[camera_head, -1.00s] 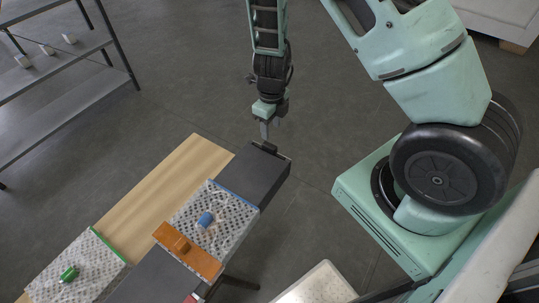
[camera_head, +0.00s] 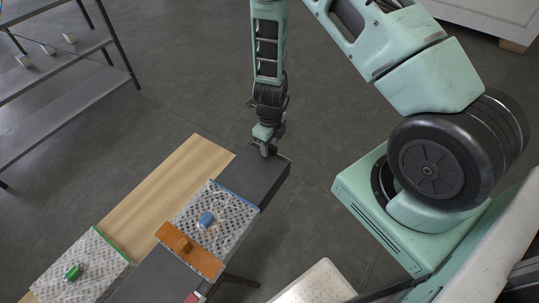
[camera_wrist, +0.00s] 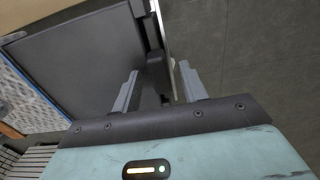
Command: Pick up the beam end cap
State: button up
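The beam end cap (camera_wrist: 157,72) is a black piece at the end of the dark grey beam (camera_wrist: 80,65) in the wrist view. My gripper (camera_wrist: 158,88) is open, with one grey finger on each side of the cap in that view. I cannot tell whether the fingers touch it. In the head view my gripper (camera_head: 265,151) is at the far end of the dark beam (camera_head: 254,178) and hides most of the cap there.
A perforated tray with a blue edge (camera_head: 238,218) holds a blue piece (camera_head: 206,219). An orange block (camera_head: 184,244) lies beside it. Another tray with a green edge (camera_head: 103,258) holds a green piece (camera_head: 73,271). A grey shelf (camera_head: 75,115) stands at left. Floor beyond the beam is clear.

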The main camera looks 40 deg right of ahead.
grip_shut()
jog(key=shift+r, duration=0.1)
notch_tip(320, 180, up, 10)
jog(key=shift+b, duration=0.35)
dwell(0.4)
dwell(0.5)
